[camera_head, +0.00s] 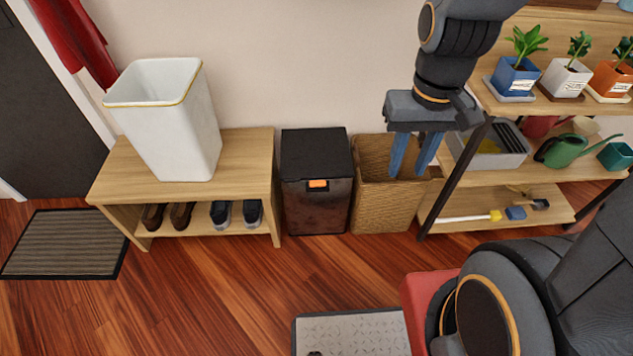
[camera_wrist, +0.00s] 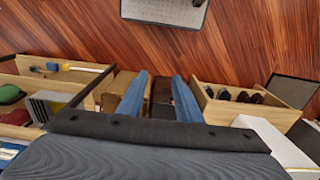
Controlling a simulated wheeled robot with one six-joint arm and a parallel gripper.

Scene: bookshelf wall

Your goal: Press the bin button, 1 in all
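A black bin (camera_head: 316,205) stands on the floor between a wooden bench and a wicker basket, its lid down. A small orange button (camera_head: 318,184) is on the upper front of the bin. My gripper (camera_head: 410,163) is to the right of the bin in the head view, pointing down in front of the basket's right part, with a gap between its two blue fingers. In the wrist view the fingers of my gripper (camera_wrist: 158,98) are apart and empty, with the dark bin (camera_wrist: 162,88) seen between them. I cannot make out the button clearly there.
The bench (camera_head: 245,155) bears a white bin (camera_head: 172,125) and has shoes below. The wicker basket (camera_head: 385,205) stands right of the black bin. A plant shelf (camera_head: 480,185) with a dark post is near my gripper. The wood floor (camera_head: 230,290) in front is clear.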

